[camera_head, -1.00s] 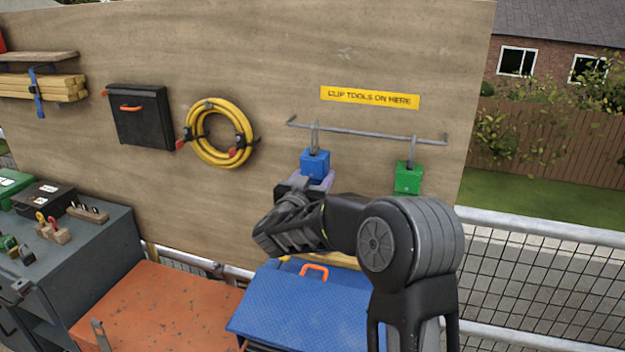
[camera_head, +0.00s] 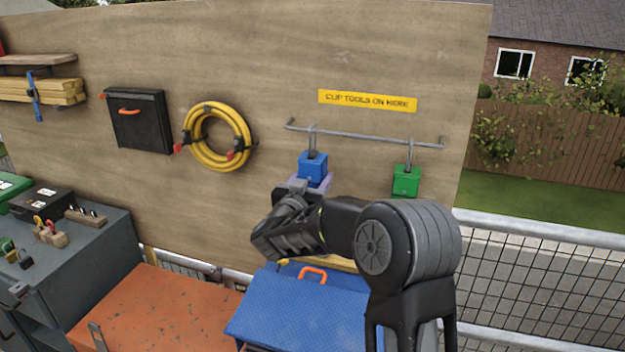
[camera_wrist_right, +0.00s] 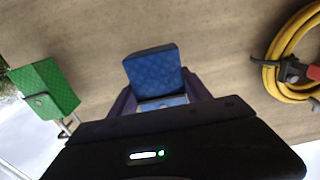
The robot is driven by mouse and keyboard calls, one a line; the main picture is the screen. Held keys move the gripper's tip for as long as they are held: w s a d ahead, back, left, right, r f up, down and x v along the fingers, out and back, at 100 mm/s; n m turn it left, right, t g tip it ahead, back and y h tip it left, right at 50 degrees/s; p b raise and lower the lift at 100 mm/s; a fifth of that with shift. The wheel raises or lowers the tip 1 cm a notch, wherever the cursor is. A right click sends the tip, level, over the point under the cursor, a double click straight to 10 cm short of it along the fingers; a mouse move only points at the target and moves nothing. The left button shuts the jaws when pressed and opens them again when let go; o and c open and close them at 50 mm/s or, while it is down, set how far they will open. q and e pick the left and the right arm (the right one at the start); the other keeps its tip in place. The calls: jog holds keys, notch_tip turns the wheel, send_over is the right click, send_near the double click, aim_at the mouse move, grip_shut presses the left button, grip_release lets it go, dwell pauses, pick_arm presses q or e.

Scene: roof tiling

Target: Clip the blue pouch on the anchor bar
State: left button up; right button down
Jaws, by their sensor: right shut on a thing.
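The blue pouch (camera_head: 312,170) is upright in front of the plywood board, below the left part of the anchor bar (camera_head: 370,136). Its grey clip (camera_head: 313,136) rises to the bar and overlaps it; I cannot tell whether it is hooked around it. My right gripper (camera_head: 308,188) is shut on the pouch from below. In the right wrist view the blue pouch (camera_wrist_right: 153,70) sits between the purple fingers (camera_wrist_right: 160,98); its clip is hidden there. A green pouch (camera_head: 406,181) hangs from the right part of the bar. My left gripper is not in view.
A yellow sign (camera_head: 367,100) is above the bar. A coiled yellow hose (camera_head: 218,137) and a black case (camera_head: 138,119) are on the board to the left. A blue box lid (camera_head: 285,310) lies below my right arm. The board around the pouch is clear.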

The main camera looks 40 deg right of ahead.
jog(key=shift+w+d+r, duration=0.1)
jog(key=shift+d, duration=0.05)
jog(key=shift+w+d, duration=0.3)
jog(key=shift+d, duration=0.15)
dwell(0.3)
jog(key=shift+w+d, duration=0.4)
jog(key=shift+d, duration=0.2)
jog(key=shift+w+d, duration=0.15)
jog(key=shift+d, duration=0.05)
jog(key=shift+w+d+p, duration=0.3)
jog(key=shift+w+d, duration=0.05)
jog(key=shift+d, duration=0.25)
dwell(0.8)
